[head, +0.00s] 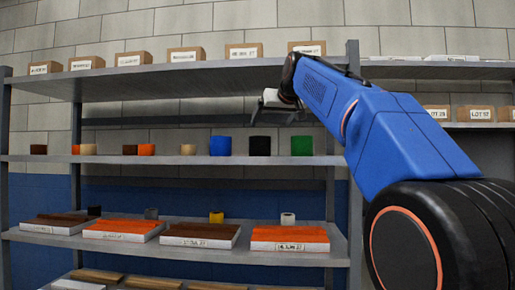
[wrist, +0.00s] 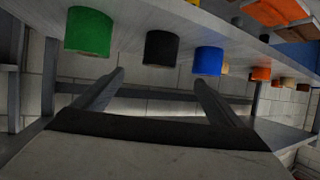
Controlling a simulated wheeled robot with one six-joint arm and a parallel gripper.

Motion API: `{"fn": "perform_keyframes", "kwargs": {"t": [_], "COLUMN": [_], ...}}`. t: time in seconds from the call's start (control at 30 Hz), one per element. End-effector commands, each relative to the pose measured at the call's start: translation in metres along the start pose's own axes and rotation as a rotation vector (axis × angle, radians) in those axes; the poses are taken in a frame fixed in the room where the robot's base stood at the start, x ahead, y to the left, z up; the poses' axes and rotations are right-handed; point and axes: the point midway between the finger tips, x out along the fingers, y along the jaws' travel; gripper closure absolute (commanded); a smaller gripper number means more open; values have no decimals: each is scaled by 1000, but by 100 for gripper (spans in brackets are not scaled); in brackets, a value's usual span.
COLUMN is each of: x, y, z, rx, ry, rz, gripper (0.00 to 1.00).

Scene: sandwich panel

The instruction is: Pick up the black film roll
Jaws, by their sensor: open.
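A black roll (head: 260,146) stands upright on the middle shelf (head: 180,158), between a blue roll (head: 220,146) and a green roll (head: 302,146). In the wrist view the scene appears upside down, and the black roll (wrist: 161,48) shows between the green roll (wrist: 88,31) and the blue roll (wrist: 208,61). My gripper (head: 272,112) is above the middle shelf, over the area of the black roll. Its fingers (wrist: 159,77) are spread and empty, with the black roll beyond the gap between the tips. The gripper does not appear to touch it; the exact distance is unclear.
Smaller brown, orange and tan rolls (head: 188,149) stand farther left on the shelf. The upper shelf (head: 210,76) with cardboard boxes (head: 186,54) is overhead. The lower shelf holds wood-coloured and orange panels (head: 290,238) and small rolls. A grey post (head: 353,150) stands at right.

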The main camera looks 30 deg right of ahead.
Motion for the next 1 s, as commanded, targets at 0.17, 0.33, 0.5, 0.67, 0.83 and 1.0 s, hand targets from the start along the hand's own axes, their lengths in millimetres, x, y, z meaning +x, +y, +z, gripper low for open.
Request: {"fn": "perform_keyframes", "kwargs": {"t": [0.17, 0.33, 0.5, 0.67, 0.83, 1.0], "x": [24, 55, 85, 108, 119, 127], "y": [0, 0, 0, 0, 0, 0], "z": [0, 1, 1, 0, 0, 0], "rx": [0, 0, 0, 0, 0, 0], "ry": [-2, -3, -3, -1, -1, -2], "rz": [-1, -1, -1, 0, 0, 0], "gripper": [9, 9, 9, 9, 9, 9]}}
